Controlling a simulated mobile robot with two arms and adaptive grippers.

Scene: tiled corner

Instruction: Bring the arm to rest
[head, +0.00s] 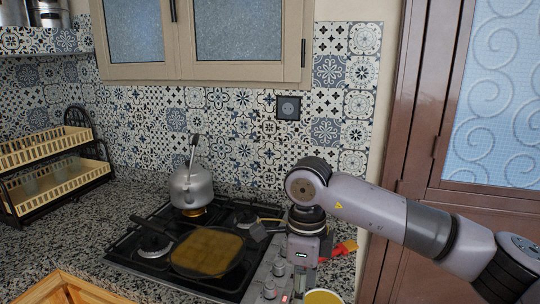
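My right arm (365,205) comes in from the right and bends down at the wrist beside the stove's right edge. My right gripper (303,262) points down over the counter near the stove knobs. Its fingers are not clear, so I cannot tell whether it is open or shut or holds anything. My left gripper is not in view.
A black pan (207,251) with flat brown food and a grey kettle (191,187) stand on the gas stove (134,249). A red and yellow item (345,248) lies right of my gripper. A yellow round thing (322,297) is at the bottom edge. A dish rack (58,178) stands left.

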